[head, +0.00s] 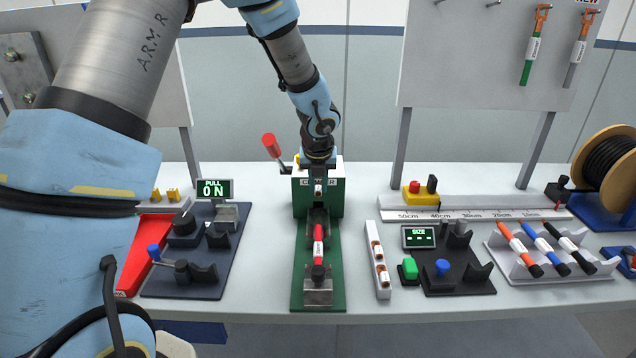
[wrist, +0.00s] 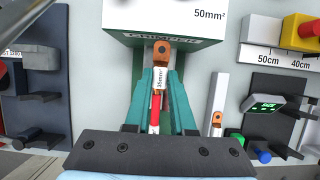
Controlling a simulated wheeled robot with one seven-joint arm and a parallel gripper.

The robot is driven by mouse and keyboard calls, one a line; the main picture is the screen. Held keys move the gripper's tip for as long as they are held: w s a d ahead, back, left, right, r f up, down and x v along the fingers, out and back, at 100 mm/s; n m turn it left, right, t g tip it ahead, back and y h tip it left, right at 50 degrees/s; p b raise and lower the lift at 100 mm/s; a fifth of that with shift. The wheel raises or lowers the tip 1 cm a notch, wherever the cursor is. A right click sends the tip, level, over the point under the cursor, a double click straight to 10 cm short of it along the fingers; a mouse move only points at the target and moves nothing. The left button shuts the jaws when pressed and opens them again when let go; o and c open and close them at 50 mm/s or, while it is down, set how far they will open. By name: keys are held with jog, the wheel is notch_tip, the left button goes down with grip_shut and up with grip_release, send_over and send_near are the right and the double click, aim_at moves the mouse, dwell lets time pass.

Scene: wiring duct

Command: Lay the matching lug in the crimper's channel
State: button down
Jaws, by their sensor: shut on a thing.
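The crimper (head: 300,195) is a green block with a white top and a red-knobbed lever, at mid-table in the head view; its face also shows in the wrist view (wrist: 207,42). My gripper (head: 318,181) points down in front of this face. It is shut on a copper lug (wrist: 163,47) with a white size label reading about 35mm². The lug hangs just above the crimper's base, apart from the channel as far as I can tell. A red cable (head: 318,236) with a white label lies along the base below, and partly shows in the wrist view (wrist: 154,122).
A white lug rack (head: 371,240) with copper lugs stands right of the crimper. A dark size gauge (head: 455,280) and a cable rack (head: 550,268) stand further right. A dark pull tester (head: 205,280) and a red tray (head: 143,258) are at left.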

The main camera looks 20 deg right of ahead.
jog(key=shift+f+b, duration=2.35)
jog(key=shift+f, duration=1.3)
jog(key=c, duration=0.7)
grip_release()
jog(key=shift+r, duration=0.1)
jog(key=v, duration=1)
jog(key=shift+s+r, duration=0.1)
jog(key=shift+r, duration=0.2)
